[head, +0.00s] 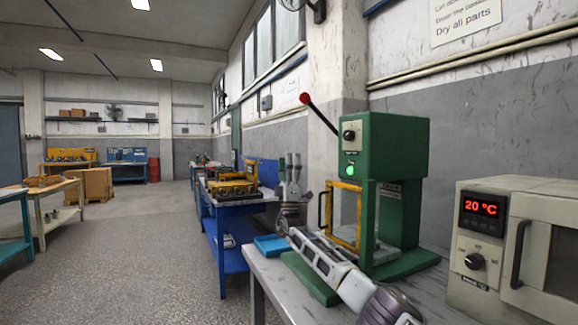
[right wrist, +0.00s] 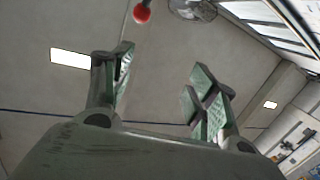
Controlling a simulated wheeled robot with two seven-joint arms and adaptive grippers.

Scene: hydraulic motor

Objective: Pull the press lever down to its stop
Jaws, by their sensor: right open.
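The green press (head: 385,150) stands on the workbench with a dial and a lit green lamp on its front. Its press lever (head: 322,116) is a dark rod slanting up and left from the press head to a red ball knob (head: 305,98). My right gripper (head: 290,158) points upward, left of the press and below the knob, apart from it. In the right wrist view the right gripper (right wrist: 160,78) is open and empty, and the red knob (right wrist: 142,13) shows beyond the fingertips, near the left finger's side. My left gripper is in neither view.
A yellow-framed guard (head: 345,215) with a dark handle is at the press front, close to my right arm. A blue tray (head: 270,246) lies on the bench (head: 290,290). A beige oven (head: 515,240) reading 20 °C stands at the right. The air around the knob looks clear.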

